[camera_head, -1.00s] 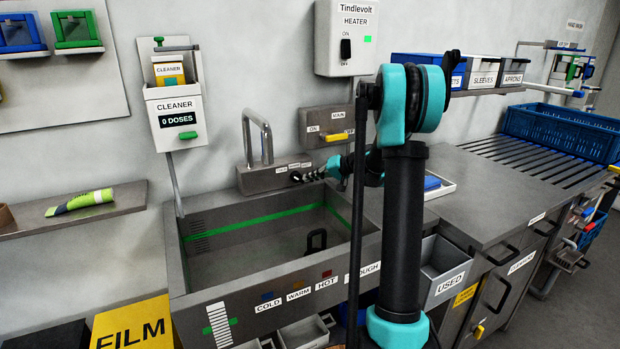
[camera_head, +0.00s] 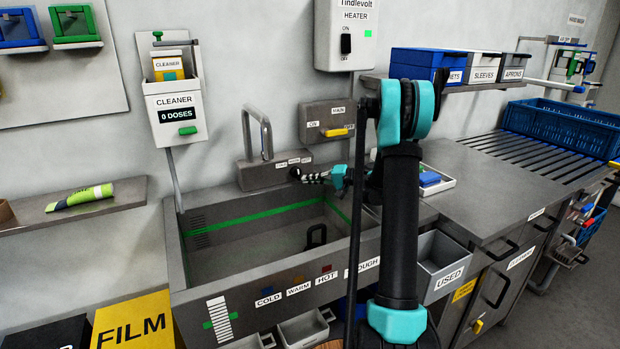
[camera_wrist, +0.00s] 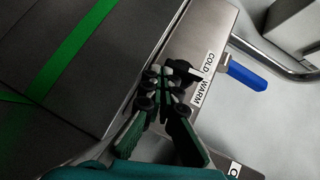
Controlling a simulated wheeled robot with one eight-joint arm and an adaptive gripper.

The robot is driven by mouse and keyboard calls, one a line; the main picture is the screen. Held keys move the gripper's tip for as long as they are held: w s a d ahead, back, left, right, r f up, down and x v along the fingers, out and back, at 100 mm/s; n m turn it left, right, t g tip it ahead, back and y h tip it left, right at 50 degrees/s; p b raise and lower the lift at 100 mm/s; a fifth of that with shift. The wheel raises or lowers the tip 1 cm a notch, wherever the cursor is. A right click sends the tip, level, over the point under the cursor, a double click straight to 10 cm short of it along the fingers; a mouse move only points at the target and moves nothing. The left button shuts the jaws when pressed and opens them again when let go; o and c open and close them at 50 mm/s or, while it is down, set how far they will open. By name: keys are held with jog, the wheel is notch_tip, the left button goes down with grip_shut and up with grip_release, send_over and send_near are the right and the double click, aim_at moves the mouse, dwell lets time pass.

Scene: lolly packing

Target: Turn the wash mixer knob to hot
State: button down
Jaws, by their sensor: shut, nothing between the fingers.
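The grey mixer block (camera_head: 262,178) stands at the back rim of the sink, under the bent tap spout. Its small labels read COLD and WARM in the wrist view (camera_wrist: 205,75); a third label shows in the head view. A dark round knob (camera_wrist: 182,72) sits on the block's front beside the labels, partly covered by my fingertips. My gripper (camera_head: 305,177) is at the block's right end, with its fingers closed together and empty in the wrist view (camera_wrist: 163,84). The tips are at or very near the knob; contact is unclear. The knob's setting cannot be read.
A blue handle (camera_wrist: 247,76) sticks out past the labels. The sink (camera_head: 205,282) lies below my gripper. The MAIN box (camera_head: 325,115) with a yellow lever is just above right. The heater (camera_head: 343,35) hangs higher. A small tray (camera_head: 447,184) lies right of my arm.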

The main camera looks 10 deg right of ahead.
jog(key=shift+a+f, duration=0.3)
jog(key=shift+f, duration=0.2)
jog(key=shift+s, duration=0.1)
dwell(0.5)
